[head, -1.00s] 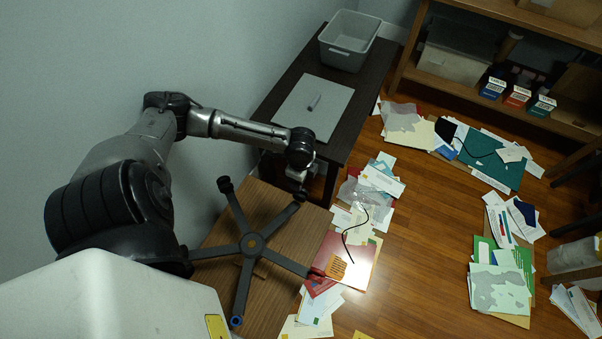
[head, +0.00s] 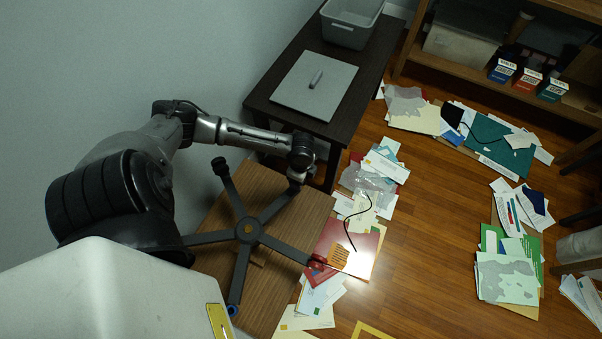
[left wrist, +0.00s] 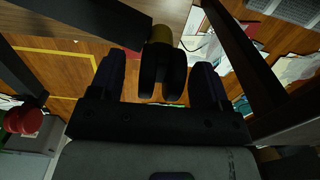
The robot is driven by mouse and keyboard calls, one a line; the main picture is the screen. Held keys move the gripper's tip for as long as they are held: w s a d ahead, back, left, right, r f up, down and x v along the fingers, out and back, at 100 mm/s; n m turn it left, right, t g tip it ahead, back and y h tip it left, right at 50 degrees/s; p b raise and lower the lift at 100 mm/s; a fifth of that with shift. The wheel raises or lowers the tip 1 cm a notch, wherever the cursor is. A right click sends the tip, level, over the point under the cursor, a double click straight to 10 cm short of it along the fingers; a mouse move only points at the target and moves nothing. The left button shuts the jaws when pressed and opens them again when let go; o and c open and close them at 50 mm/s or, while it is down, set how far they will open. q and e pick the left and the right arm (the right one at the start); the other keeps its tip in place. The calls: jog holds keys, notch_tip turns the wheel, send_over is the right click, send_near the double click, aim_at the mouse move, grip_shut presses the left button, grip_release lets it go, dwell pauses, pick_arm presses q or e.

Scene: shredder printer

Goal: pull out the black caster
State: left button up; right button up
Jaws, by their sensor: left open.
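A dark five-legged chair base (head: 249,230) lies on a wooden table. A black twin-wheel caster (left wrist: 163,75) with a brass-coloured collar sits between the fingers of my left gripper (left wrist: 160,85) in the left wrist view. The fingers are open, with a gap on both sides of the caster. In the head view my left gripper (head: 296,180) is at the end of the upper right leg and mostly hides that caster. Another black caster (head: 220,167) stands on the upper left leg. My right gripper is not in view.
A dark side table (head: 340,120) with a grey board and a grey bin (head: 350,22) stands behind. Papers (head: 370,190) litter the floor.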

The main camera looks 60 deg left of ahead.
pick_arm(q)
jog(key=shift+f, duration=0.2)
jog(key=c, duration=0.8)
jog(key=shift+c, duration=0.5)
jog(key=o, duration=0.3)
grip_shut()
jog(key=shift+r+p, duration=0.25)
jog(key=shift+p, duration=0.05)
jog(key=shift+r+p, duration=0.2)
jog(key=shift+p, duration=0.15)
